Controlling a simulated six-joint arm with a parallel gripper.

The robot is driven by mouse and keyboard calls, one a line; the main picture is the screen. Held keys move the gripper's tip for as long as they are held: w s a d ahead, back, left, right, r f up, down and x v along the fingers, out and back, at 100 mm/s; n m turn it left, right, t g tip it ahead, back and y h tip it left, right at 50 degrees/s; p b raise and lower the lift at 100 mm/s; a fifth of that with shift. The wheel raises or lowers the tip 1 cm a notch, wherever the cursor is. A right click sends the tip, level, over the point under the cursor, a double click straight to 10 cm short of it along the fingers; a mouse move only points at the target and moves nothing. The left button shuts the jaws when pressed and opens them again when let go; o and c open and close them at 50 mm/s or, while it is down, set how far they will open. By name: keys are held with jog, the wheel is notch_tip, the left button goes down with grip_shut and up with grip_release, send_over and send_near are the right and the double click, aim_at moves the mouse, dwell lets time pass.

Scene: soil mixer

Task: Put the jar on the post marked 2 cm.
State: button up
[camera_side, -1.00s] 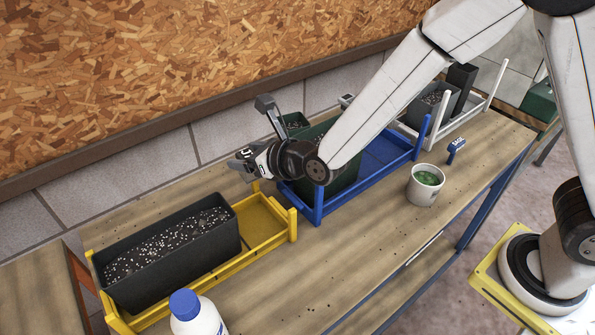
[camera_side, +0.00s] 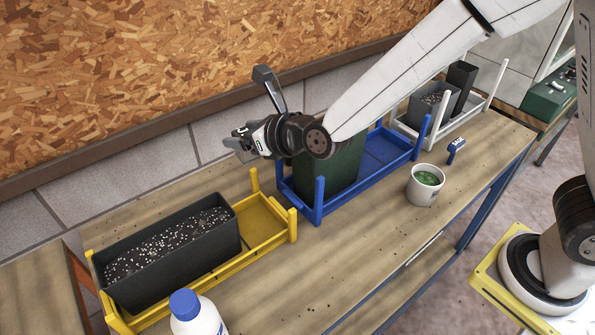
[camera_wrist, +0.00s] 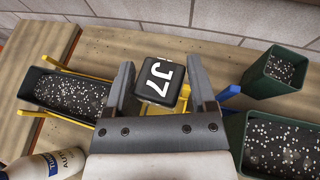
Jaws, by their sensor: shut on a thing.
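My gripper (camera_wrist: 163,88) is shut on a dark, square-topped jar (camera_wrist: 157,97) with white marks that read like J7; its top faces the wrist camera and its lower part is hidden. In the side view my gripper (camera_side: 243,143) is raised above the gap between the yellow tray (camera_side: 268,222) and the blue tray (camera_side: 392,166), toward the wall. The jar is hard to make out there. I see no post with a readable 2 cm mark.
A dark planter of speckled soil (camera_side: 125,277) sits in the yellow tray, and a green planter (camera_side: 335,170) in the blue tray. The front bench is mostly clear.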

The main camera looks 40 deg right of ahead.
notch_tip(320, 180, up, 10)
jog(key=shift+d+r, duration=0.1)
jog(key=w+d+m+h, duration=0.2)
jog(key=d+m+h, duration=0.15)
jog(key=d, duration=0.65)
jog(key=w+d+m+h, duration=0.2)
jog(key=d+m+h, duration=0.15)
jog(key=d, duration=0.65)
jog(key=s+d+m+g+h, duration=0.1)
jog(key=s+d+m+h, duration=0.1)
jog(key=d, duration=0.6)
jog(key=s+d+m+g+h, duration=0.2)
jog(key=d+m+h, duration=0.1)
jog(key=d, duration=0.6)
jog(key=shift+s+f+m+h, duration=0.2)
jog(key=shift+s+m+h, duration=0.1)
jog(key=shift+h, duration=0.6)
notch_tip(320, 180, down, 4)
jog(key=shift+d+r+g, duration=0.1)
jog(key=shift+g, duration=0.2)
jog(key=shift+f, duration=0.65)
